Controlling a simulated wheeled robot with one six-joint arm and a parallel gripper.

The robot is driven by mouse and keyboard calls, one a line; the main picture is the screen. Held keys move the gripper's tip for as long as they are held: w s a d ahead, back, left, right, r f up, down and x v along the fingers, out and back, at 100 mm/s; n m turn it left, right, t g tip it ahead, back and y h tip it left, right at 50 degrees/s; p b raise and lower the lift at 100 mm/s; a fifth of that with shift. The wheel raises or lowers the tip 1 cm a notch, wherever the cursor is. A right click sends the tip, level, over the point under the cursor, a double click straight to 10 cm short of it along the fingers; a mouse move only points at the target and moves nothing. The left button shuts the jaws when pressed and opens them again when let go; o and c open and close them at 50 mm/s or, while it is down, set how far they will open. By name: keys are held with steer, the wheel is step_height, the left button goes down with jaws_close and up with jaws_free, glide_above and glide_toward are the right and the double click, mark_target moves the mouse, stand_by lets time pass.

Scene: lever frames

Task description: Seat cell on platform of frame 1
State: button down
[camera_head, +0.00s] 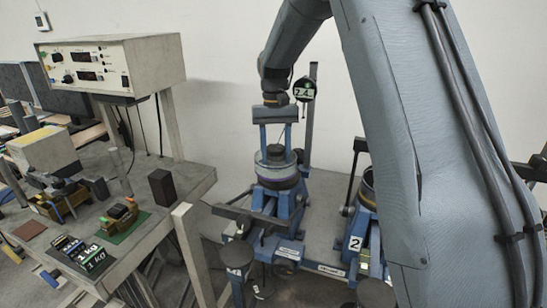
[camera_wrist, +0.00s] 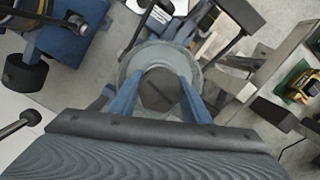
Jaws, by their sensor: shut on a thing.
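My gripper (camera_head: 275,158) points down over the left blue lever frame (camera_head: 279,203), apparently frame 1. Its two blue fingers are shut on the cell (camera_head: 275,170), a grey round body with a dark top. In the wrist view the dark top of the cell (camera_wrist: 160,90) shows between the fingers, with a pale grey round rim around it. The cell is upright, directly above or on the platform. The platform is hidden under it, so I cannot tell if they touch.
Frame 2 (camera_head: 362,222) stands to the right, partly behind my arm. A dial gauge (camera_head: 304,89) on a post rises close behind my gripper. At left, a bench (camera_head: 186,178) carries a dark block (camera_head: 161,187) and small fixtures; an instrument box (camera_head: 110,65) stands above it.

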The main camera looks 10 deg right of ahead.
steer(key=shift+w+d, duration=0.4)
steer(key=shift+w, duration=0.2)
steer(key=shift+w+d, duration=0.35)
steer(key=shift+w, duration=0.25)
steer(key=shift+d+f, duration=0.1)
steer(key=shift+f, duration=0.05)
steer(key=shift+f+b, duration=0.35)
steer(key=shift+f, duration=0.5)
steer(key=shift+f, duration=0.5)
stand_by(0.4)
steer(key=c, duration=0.9)
jaws_free()
steer(key=shift+s, duration=0.1)
steer(key=r+b, duration=0.1)
steer(key=r, duration=0.1)
steer(key=r+b, duration=0.1)
steer(key=r, duration=0.1)
steer(key=w+r+b, duration=0.1)
steer(key=r, duration=0.1)
steer(key=shift+r, duration=0.1)
steer(key=shift+w+r, duration=0.1)
steer(key=shift+r, duration=0.65)
